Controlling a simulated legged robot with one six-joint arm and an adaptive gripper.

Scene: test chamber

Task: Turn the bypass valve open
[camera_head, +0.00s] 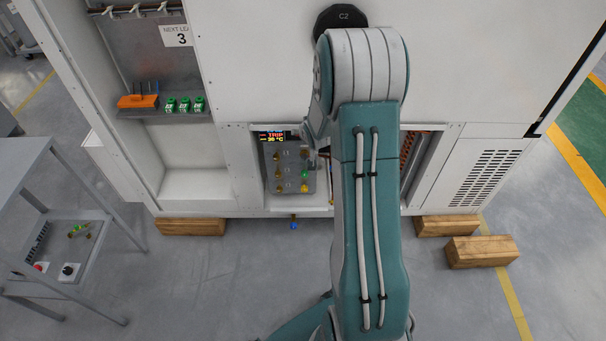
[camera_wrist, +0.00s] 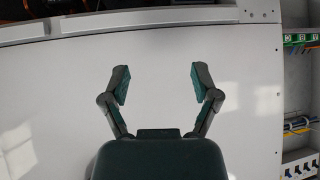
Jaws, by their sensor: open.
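A grey panel (camera_head: 291,178) with several small brass fittings sits in a recess low in the white cabinet in the head view. A small blue part (camera_head: 293,226) is below the cabinet's lower edge. I cannot tell which of these is the bypass valve. My gripper (camera_wrist: 158,84) is open and empty in front of a plain white surface in the wrist view. In the head view my arm hides the gripper and the area right of the panel.
A small display (camera_head: 277,136) reading "TRIP" is above the panel. A shelf with an orange block (camera_head: 138,101) and green parts (camera_head: 185,105) is at the upper left. Wooden blocks (camera_head: 190,227) lie by the cabinet base. A grey metal cart (camera_head: 20,180) stands at left.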

